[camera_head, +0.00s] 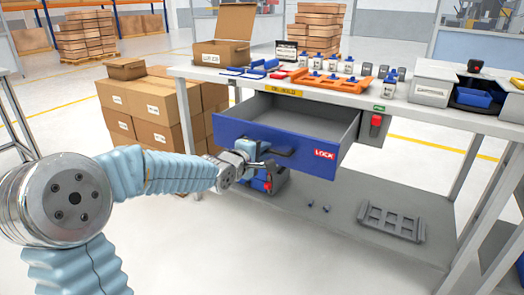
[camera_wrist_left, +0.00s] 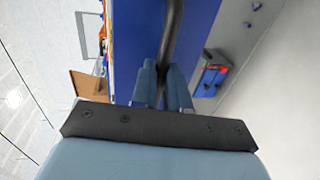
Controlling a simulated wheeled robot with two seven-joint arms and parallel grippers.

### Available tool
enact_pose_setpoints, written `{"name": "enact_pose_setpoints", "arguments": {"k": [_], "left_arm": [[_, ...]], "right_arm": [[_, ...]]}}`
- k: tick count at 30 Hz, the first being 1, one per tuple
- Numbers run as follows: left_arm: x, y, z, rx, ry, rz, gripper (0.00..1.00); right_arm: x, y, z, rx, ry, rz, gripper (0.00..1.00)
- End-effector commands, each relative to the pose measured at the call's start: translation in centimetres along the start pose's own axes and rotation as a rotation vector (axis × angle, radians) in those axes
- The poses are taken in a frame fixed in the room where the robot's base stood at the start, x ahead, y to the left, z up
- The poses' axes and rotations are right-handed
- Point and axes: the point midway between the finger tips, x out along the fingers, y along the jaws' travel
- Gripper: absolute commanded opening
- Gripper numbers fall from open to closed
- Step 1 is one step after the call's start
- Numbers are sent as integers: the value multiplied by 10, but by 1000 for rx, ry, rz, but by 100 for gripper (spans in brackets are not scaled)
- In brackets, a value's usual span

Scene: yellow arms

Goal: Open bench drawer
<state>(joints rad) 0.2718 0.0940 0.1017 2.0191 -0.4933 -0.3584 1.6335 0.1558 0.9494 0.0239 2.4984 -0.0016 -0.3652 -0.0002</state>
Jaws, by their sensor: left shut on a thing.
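The bench drawer (camera_head: 283,138) has a blue front with a red LOCK label and is pulled well out from under the bench top. Its grey inside looks empty. My left gripper (camera_head: 262,152) is at the drawer front, shut on the dark bar handle (camera_head: 283,152). In the left wrist view the two blue-grey fingers (camera_wrist_left: 163,85) close around the curved black handle (camera_wrist_left: 172,35), with the blue drawer front (camera_wrist_left: 132,45) behind it. My right gripper is not in view.
The bench top (camera_head: 425,112) holds an open cardboard box (camera_head: 222,52), an orange rack (camera_head: 331,82) and several small parts. Stacked cartons (camera_head: 150,108) stand left of the bench. A grey rack (camera_head: 392,220) lies on the lower shelf (camera_head: 340,245). Floor in front is clear.

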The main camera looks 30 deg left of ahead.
Motion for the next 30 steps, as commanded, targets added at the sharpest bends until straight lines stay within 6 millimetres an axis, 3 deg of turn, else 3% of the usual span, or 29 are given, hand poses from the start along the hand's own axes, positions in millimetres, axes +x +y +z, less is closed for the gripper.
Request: {"name": "enact_pose_setpoints", "arguments": {"k": [7, 8, 12, 13, 23, 26, 30], "left_arm": [[0, -1, 0, 0, 0, -2, 0], [0, -1, 0, -1, 1, -2, 16], [0, -1, 0, 0, 0, -1, 38], [0, -1, 0, 0, 0, -1, 39], [-4, 0, 0, 0, 1, 0, 39], [-17, 1, -1, 1, 3, 1, 39], [-49, 2, -1, 2, 3, 2, 39]], "right_arm": [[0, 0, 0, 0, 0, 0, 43], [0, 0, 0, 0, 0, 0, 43], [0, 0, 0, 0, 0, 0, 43], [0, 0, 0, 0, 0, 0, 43], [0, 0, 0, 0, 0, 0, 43], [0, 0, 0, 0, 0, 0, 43], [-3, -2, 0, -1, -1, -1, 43]]}}
